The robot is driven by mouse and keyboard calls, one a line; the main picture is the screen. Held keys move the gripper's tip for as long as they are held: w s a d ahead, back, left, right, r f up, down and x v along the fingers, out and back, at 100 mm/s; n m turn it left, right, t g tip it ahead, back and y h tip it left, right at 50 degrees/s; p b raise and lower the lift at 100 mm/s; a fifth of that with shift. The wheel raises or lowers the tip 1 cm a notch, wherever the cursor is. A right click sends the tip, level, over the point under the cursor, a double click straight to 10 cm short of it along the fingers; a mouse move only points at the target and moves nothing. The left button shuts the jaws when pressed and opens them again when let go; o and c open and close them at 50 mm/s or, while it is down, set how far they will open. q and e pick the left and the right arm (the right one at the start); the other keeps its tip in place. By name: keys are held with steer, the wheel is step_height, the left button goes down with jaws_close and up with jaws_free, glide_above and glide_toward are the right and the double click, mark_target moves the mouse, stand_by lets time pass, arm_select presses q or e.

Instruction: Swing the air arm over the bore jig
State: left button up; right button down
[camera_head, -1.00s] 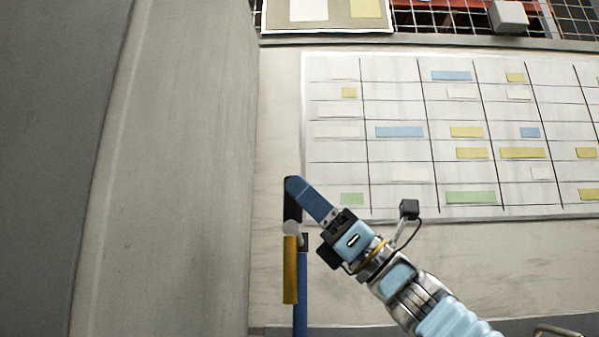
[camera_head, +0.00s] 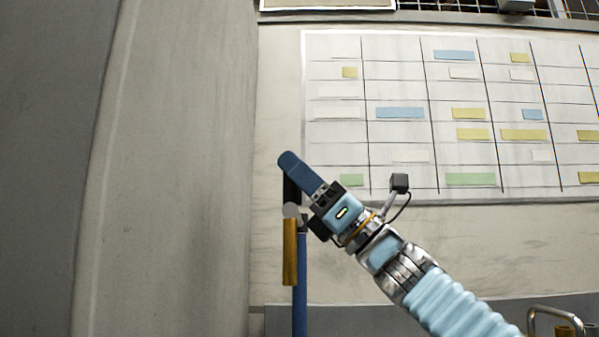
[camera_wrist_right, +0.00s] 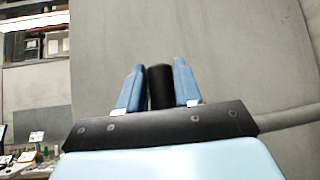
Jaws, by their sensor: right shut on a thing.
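The air arm shows low in the middle of the head view. It has a blue post (camera_head: 300,280), a gold cylinder (camera_head: 290,252), a pale round joint (camera_head: 291,210) and a black upright grip (camera_head: 291,190). My right gripper (camera_head: 288,163) is shut on the black grip, reaching it from the lower right. In the right wrist view the black grip (camera_wrist_right: 160,90) stands between the two blue fingers. The gripper hides part of the grip in the head view. I see no bore jig in these frames. My left gripper is not in view.
A wall chart (camera_head: 420,120) with coloured cards hangs behind the arm. A large grey panel (camera_head: 180,170) stands on the left. A metal rail (camera_head: 557,315) is at the lower right. The right wrist view shows a cluttered bench (camera_wrist_right: 35,165) at lower left.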

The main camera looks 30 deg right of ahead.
steer(key=s+d+n+g+y, duration=0.1)
steer(key=s+d+g, duration=0.1)
steer(key=d, duration=0.5)
steer(key=shift+s+y, duration=0.4)
steer(key=shift+s, duration=0.15)
steer(key=shift+d, duration=0.1)
steer(key=c, duration=0.8)
jaws_free()
steer(key=shift+c, duration=0.2)
steer(key=shift+b, duration=0.35)
steer(key=b+v, duration=0.5)
steer(key=v, duration=0.8)
steer(key=shift+s+d+f+b, duration=0.15)
steer(key=shift+d+f+b, duration=0.1)
steer(key=shift+d+b, duration=0.1)
